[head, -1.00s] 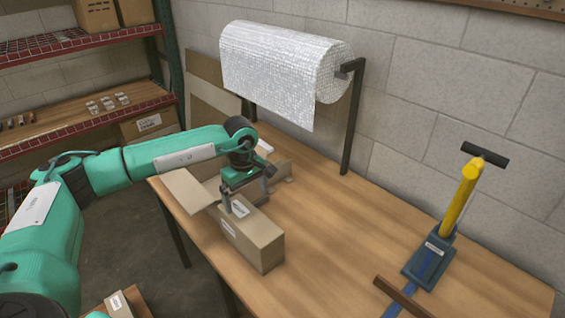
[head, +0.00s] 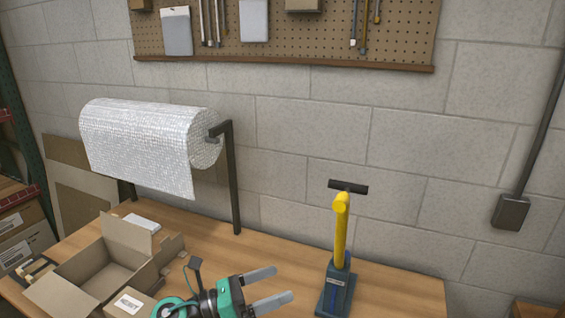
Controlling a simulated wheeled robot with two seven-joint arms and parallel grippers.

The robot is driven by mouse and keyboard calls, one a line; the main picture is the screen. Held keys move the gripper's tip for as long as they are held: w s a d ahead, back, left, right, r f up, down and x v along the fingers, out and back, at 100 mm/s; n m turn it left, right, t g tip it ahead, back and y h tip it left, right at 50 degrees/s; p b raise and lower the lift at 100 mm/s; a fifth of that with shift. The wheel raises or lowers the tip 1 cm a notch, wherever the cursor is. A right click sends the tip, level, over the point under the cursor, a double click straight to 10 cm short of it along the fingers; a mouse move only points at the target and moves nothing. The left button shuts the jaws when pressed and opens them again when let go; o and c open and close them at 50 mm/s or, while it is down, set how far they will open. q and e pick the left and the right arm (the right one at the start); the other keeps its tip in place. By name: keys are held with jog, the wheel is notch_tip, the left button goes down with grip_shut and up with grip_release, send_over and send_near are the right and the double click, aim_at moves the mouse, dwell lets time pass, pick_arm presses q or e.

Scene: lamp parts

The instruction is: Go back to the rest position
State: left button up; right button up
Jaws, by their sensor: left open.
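My left gripper (head: 281,285) is low in the head view, near the bottom edge. Its two grey fingers are spread apart and point right, with nothing between them. It is above the wooden table (head: 402,292), to the right of a labelled cardboard box (head: 128,304) and apart from it. The lower part of that box is cut off by the frame edge. Most of my left arm is out of view. My right gripper is not in view.
An open cardboard box (head: 62,294) stands on the left of the table. Behind it is a bubble-wrap roll (head: 140,137) on a black stand (head: 234,185). A yellow-handled tool (head: 340,235) on a blue base stands right of the gripper. A pegboard (head: 300,35) hangs above.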

pick_arm(q)
jog(key=w+a+n+t+y, duration=0.1)
jog(key=a+n+t+y, duration=0.4)
jog(key=n, duration=0.5)
jog(key=w+a+n+t+y, duration=0.1)
jog(key=a+n+t+y, duration=0.15)
jog(key=n+t, duration=0.6)
jog(key=s+a+f+n+g+y, duration=0.35)
jog(key=a+f+n+y, duration=0.45)
jog(key=n, duration=0.6)
jog(key=s+a+f+n+g+y, duration=0.1)
jog(key=s+a+f+n+g, duration=0.2)
jog(key=s+f+n+g, duration=0.65)
jog(key=s+a+f+n+g+y, duration=0.15)
jog(key=s+f+g, duration=0.35)
jog(key=s, duration=0.9)
notch_tip(320, 180, down, 32)
jog(key=s+a+f, duration=0.2)
jog(key=s+f, duration=0.7)
jog(key=f, duration=0.1)
jog(key=s+a+f+g, duration=0.1)
jog(key=s+f, duration=0.9)
jog(key=shift+s+a, duration=0.25)
jog(key=shift+a, duration=0.15)
